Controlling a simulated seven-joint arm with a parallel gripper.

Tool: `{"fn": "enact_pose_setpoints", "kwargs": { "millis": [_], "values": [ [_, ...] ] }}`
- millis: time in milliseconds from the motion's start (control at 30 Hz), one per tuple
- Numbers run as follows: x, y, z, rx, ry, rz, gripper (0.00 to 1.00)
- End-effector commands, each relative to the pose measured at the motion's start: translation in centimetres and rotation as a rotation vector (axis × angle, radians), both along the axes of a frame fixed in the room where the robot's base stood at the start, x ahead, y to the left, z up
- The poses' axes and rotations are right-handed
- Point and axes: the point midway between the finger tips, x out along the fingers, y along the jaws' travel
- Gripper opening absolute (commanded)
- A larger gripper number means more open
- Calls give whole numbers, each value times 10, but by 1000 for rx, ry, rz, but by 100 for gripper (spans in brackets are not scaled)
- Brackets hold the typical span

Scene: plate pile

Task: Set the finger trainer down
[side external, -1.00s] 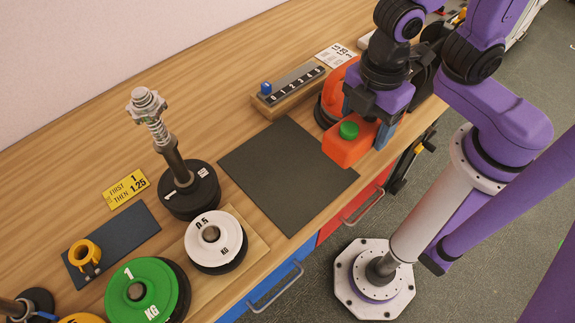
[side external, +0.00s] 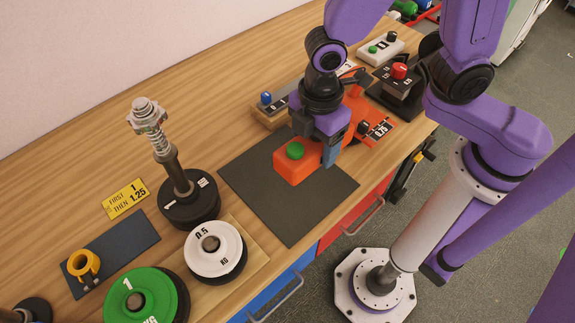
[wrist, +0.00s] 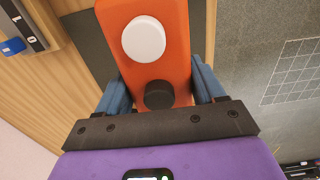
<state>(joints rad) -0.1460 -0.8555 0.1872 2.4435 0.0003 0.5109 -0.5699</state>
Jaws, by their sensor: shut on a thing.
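The finger trainer, taken to be the orange block (side external: 292,172) with a green round button on it, is in my gripper (side external: 329,154). My gripper's blue fingers are shut on it. In the side view it is over the upper right part of the dark mat (side external: 290,218); I cannot tell whether its underside touches the mat. In the wrist view the orange block (wrist: 172,62) shows a white round disc and a dark knob, between my gripper's two blue fingers (wrist: 162,92). Its far end runs out of the top of that view.
A numbered rail (side external: 272,112) with a blue knob stands behind the mat. An orange stand marked 0.75 (side external: 368,118) is right of my gripper. A white weight plate (side external: 213,250) and a spring-topped post (side external: 178,180) are left of the mat. The mat's front is clear.

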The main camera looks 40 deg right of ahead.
Motion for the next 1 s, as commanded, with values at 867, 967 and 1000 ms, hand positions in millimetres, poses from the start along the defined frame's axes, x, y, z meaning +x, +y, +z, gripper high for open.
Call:
{"fn": "enact_pose_setpoints", "kwargs": {
  "millis": [867, 967, 1000],
  "values": [
    [39, 32, -79, -2, 1, -1, 20],
    [39, 32, -87, 0, 0, -1, 20],
    [39, 32, -89, 0, 0, -1, 20]
  ]
}}
